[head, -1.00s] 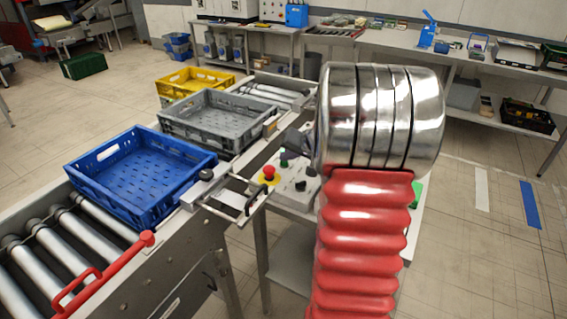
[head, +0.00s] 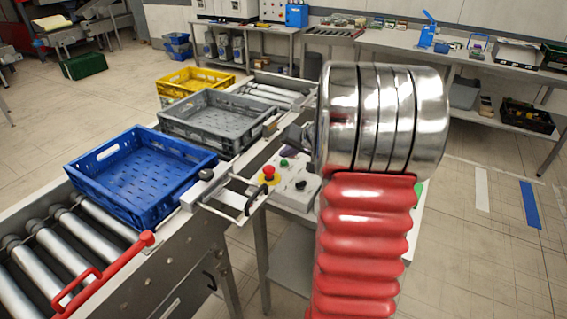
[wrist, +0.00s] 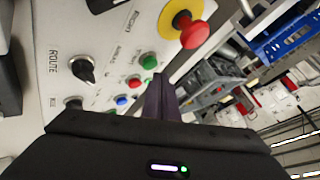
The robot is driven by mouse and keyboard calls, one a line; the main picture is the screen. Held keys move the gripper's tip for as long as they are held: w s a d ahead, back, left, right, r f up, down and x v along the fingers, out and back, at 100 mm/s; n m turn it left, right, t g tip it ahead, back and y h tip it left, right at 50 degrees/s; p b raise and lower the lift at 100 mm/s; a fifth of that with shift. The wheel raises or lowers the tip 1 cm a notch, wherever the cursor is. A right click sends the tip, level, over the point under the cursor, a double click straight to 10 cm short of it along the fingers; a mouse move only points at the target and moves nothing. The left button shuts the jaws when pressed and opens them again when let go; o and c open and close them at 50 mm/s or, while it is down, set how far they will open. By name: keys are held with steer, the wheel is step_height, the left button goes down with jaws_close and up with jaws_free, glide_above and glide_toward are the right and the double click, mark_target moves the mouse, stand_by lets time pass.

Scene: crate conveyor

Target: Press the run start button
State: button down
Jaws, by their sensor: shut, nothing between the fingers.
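The control panel (head: 308,190) stands beside the conveyor, pale with a red mushroom button on a yellow disc (head: 268,173). A green button (head: 284,163) shows behind it.
A black ROUTE knob (wrist: 84,70) is on the panel. Blue (head: 140,175), grey (head: 215,118) and yellow (head: 195,80) crates stand on or by the roller conveyor (head: 70,235). A metal bracket (head: 235,195) juts out left of the panel.

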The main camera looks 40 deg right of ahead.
mark_target(286, 163)
steer(key=shift+r, duration=0.15)
steer(key=shift+r, duration=2.45)
